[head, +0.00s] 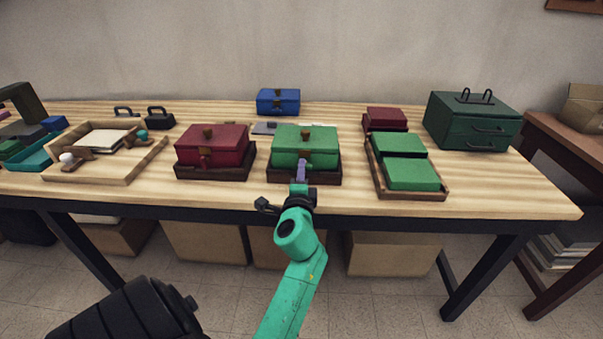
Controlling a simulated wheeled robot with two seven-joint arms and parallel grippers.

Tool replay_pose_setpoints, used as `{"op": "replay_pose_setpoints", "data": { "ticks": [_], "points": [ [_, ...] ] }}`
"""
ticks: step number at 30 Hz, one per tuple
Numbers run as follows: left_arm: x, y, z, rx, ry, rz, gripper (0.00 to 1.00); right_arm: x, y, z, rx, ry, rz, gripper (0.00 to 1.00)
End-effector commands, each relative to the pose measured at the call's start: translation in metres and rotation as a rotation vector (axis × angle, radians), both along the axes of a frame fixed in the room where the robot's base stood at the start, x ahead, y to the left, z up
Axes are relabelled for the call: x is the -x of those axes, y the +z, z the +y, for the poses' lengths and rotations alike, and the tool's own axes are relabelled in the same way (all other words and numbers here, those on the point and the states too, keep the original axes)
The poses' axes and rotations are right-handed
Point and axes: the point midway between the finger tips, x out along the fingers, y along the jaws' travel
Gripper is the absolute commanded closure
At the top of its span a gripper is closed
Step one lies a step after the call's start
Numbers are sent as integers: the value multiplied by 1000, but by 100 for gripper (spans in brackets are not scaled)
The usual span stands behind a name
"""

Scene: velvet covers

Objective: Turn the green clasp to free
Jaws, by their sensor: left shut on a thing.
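A green box (319,142) with a brass-coloured piece (305,132) on its lid sits in a dark tray (328,178) at the middle of the table. The lid looks closed. My left gripper (300,168) reaches the middle of the box's front from below and is shut on the green clasp there. The clasp itself is hidden behind the fingers, so I cannot tell how far it is turned. My right gripper is not in view.
A dark red box (211,146) stands left of the green one, with a wooden tray (88,172) further left. Two green boxes (411,174) in a wooden tray are on the right. A blue box (278,101) and a dark green chest (470,122) stand behind.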

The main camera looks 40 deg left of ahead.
Motion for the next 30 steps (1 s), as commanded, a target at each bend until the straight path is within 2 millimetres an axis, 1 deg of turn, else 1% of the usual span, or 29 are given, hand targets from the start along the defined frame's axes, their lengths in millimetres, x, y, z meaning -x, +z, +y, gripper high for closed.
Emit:
{"op": "replay_pose_setpoints", "data": {
  "ticks": [14,15,16,17,30],
  "points": [
    [0,0,-1,14,-2,-10,100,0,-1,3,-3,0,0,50],
    [0,0,-1,12,-2,-10,71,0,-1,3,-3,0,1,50],
    [0,0,0,12,-2,-10,60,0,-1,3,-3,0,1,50],
    [0,0,0,12,-2,-10,52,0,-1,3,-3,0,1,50],
    [-1,1,1,11,-2,-9,52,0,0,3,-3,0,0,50]
  ]
}}
